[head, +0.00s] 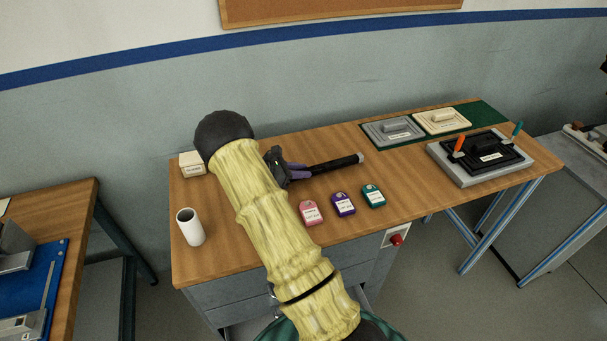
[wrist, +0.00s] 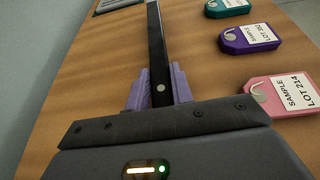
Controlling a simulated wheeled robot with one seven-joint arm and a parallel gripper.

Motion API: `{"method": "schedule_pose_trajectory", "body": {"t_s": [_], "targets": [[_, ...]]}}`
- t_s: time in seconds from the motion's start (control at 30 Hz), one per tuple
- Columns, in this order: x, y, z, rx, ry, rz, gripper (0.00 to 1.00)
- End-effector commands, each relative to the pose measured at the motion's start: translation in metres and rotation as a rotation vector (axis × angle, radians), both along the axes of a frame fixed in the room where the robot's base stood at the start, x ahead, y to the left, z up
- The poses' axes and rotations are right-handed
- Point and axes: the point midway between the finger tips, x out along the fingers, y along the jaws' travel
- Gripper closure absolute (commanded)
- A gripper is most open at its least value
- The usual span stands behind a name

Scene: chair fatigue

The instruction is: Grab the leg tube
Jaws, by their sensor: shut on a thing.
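My gripper body hides the tube's near end. I cannot tell whether the tube touches the table.
Pink (head: 311,213), purple (head: 343,204) and teal (head: 373,195) sample tags lie in front of the tube. A white cylinder (head: 190,228) and a small pale box (head: 192,164) are at the left. A black-and-grey fixture (head: 467,176) and two plates are at the right.

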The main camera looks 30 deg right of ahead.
Motion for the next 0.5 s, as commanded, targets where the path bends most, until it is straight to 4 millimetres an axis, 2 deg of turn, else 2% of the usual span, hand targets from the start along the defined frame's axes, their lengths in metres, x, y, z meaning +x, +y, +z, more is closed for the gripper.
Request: {"method": "schedule_pose_trajectory", "body": {"t_s": [0.3, 0.5], "targets": [[0.000, 0.000, 0.059, -0.001, -0.004, 0.000, 1.00], [0.000, 0.000, 0.082, -0.001, -0.001, 0.001, 1.00]]}}
